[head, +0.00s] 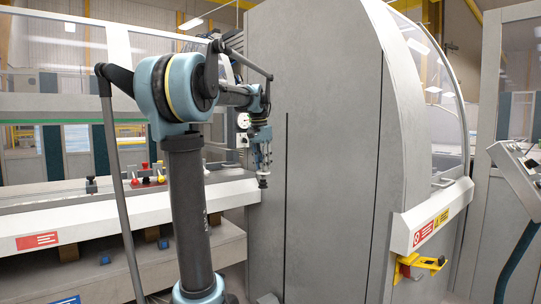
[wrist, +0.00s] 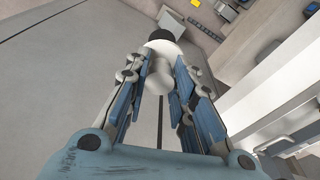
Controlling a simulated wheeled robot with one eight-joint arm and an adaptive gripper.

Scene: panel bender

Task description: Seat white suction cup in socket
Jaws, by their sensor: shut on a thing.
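My gripper (head: 262,152) hangs downward in the head view, in front of the large grey cabinet side and near the right end of the white bench. In the wrist view my gripper (wrist: 161,70) is shut on the white suction cup (wrist: 159,48), a pale rounded body with a dark end pointing away from me. The suction cup (head: 263,175) shows small and pale below the fingers in the head view, its dark end lowest. It is held in the air. I cannot make out the socket in either view.
The white bench (head: 120,214) at left carries small red, yellow and black knobbed parts (head: 149,176). The grey cabinet side (head: 320,150) rises close behind my gripper. A yellow bracket (head: 425,263) sticks out at right. Small blue items (wrist: 227,14) lie at the wrist view's top.

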